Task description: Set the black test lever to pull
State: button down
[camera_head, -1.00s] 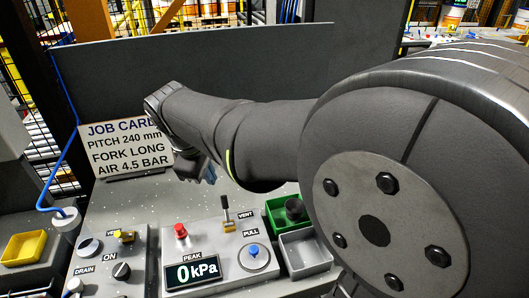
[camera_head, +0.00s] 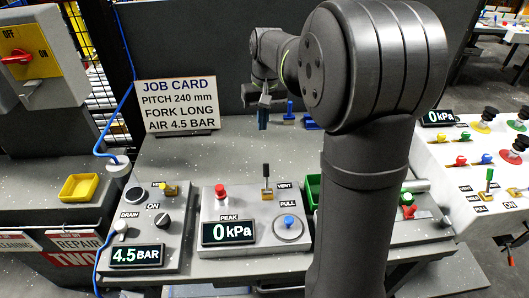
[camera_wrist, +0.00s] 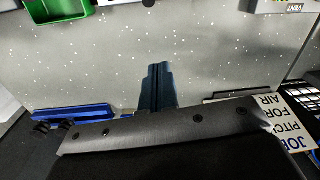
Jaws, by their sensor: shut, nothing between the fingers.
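The black test lever (camera_head: 267,172) stands up from a brass-coloured base on the grey test panel (camera_head: 213,205). It is roughly upright, its tip towards the back, between the VENT label behind and the PULL label in front. The panel's display (camera_head: 228,232) reads 0 kPa. My gripper (camera_head: 263,120) is behind the lever, well apart from it, pointing down over the back of the bench. In the wrist view its dark fingers (camera_wrist: 158,88) are together and empty. The lever itself is not visible in the wrist view.
A red button (camera_head: 221,192) and a blue-topped knob (camera_head: 289,221) flank the lever. A green bin (camera_head: 313,190) is to the right, partly behind my arm. The job card (camera_head: 178,105) stands back left. Blue items (camera_head: 289,112) lie near my gripper.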

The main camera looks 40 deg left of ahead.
aim_at(266, 177)
jog(key=shift+f, duration=0.1)
notch_tip(266, 177, down, 8)
jog(key=s+d, duration=0.2)
jog(key=d, duration=0.1)
jog(key=shift+s+f, duration=0.15)
jog(key=shift+s, duration=0.25)
dwell(0.4)
jog(key=shift+s+d+r+t+y, duration=0.15)
jog(key=shift+s+r+t+y, duration=0.05)
jog(key=shift+t+y, duration=0.1)
